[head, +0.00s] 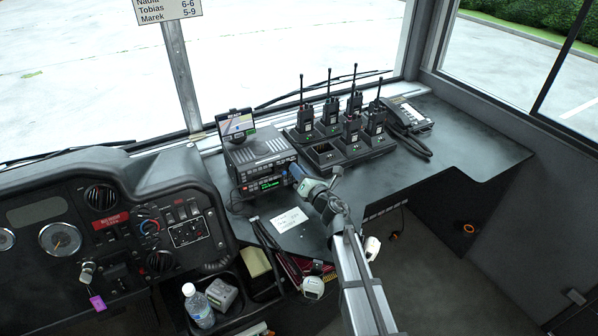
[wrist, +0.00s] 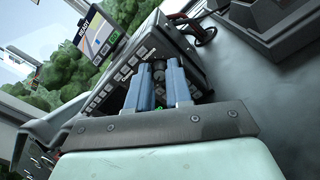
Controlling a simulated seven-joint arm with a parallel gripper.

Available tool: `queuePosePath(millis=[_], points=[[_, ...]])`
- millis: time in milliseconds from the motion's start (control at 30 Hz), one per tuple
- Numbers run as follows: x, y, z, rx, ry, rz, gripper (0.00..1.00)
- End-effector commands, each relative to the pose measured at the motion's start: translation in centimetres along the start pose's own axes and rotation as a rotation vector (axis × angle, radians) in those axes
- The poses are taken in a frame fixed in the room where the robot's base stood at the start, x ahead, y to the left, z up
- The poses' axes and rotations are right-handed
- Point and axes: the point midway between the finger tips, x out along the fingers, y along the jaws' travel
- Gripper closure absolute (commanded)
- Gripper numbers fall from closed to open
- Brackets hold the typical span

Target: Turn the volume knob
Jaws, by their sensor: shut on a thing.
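The radio (head: 262,148) is a dark box on the black desk, with buttons and a green-lit display on its front. My gripper (head: 297,173) is at the right end of the radio's front. In the wrist view its two blue fingers reach the front panel, and my gripper (wrist: 160,76) is shut on a small dark volume knob (wrist: 158,68) between the fingertips. The knob is partly hidden by the fingers there, and hidden by my gripper in the head view. How far the knob is turned cannot be told.
A phone-like screen (head: 236,124) stands behind the radio. Several handheld radios stand in a charger (head: 325,154) to the right, with a desk telephone (head: 408,116) beyond. A white note (head: 289,220) lies in front. The desk's right part is clear.

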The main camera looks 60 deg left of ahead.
Motion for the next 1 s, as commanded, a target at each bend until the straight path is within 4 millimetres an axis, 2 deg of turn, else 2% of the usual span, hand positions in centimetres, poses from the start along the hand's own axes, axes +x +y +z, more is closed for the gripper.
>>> queuePosePath(millis=[1000], points=[[0.00,-0.08,-0.11,0.967,-0.026,0.005,1.00]])
